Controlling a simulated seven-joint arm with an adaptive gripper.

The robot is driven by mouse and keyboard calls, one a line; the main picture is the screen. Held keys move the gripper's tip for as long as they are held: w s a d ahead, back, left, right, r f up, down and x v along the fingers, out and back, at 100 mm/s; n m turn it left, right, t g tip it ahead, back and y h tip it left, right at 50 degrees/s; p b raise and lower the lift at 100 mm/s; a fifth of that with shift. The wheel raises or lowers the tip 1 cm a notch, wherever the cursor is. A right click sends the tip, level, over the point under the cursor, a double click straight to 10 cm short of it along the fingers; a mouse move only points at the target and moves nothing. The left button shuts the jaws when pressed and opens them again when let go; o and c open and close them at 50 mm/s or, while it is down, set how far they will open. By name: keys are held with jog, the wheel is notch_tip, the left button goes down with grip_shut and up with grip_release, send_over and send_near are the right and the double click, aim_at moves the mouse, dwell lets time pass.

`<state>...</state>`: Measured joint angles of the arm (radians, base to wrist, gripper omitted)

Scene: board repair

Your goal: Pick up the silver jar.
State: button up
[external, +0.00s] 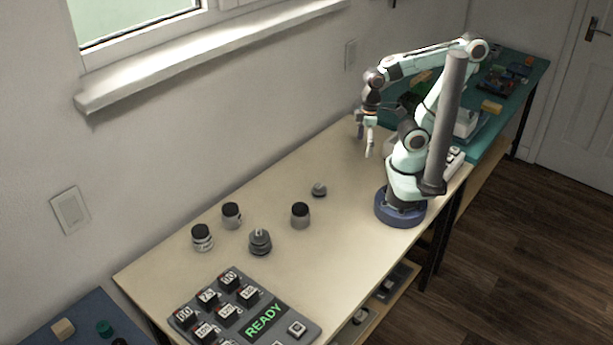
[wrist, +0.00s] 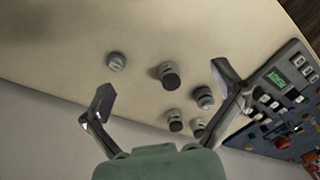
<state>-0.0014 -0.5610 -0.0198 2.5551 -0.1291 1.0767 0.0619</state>
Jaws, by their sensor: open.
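Two plain grey, silvery jars with dark lids stand upright on the beige table: one jar (external: 300,220) near the middle and one jar (external: 232,221) further left. In the wrist view they seem to be the middle jar (wrist: 163,70) and the lower jar (wrist: 174,116); I cannot tell which is meant as the silver jar. A third dark-lidded jar (external: 202,243) has a pale label. My gripper (external: 365,141) is open and empty, raised above the table to the right of the jars. Its spread fingers frame the wrist view (wrist: 167,90).
A grey metal knobbed piece (external: 260,243) stands among the jars, and a small grey piece (external: 319,189) lies behind them. A control panel reading READY (external: 263,322) is at the near end. The table between the jars and my base is clear.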

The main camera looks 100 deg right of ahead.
jog(key=w+r+m+t, duration=0.2)
jog(key=w+t, duration=0.1)
jog(key=w, duration=0.5)
jog(key=m, duration=0.1)
send_over(300, 207)
jog(key=d, duration=0.1)
notch_tip(300, 207, down, 5)
jog(key=f+g, duration=0.1)
jog(key=f, duration=0.4)
jog(key=f+g, duration=0.1)
jog(key=f, duration=0.3)
jog(key=a+f+g, duration=0.1)
jog(key=f, duration=0.4)
jog(key=shift+f+g+h, duration=0.3)
jog(key=shift+g+h, duration=0.1)
notch_tip(300, 207, down, 5)
jog(key=shift+f, duration=0.55)
jog(key=c, duration=1.3)
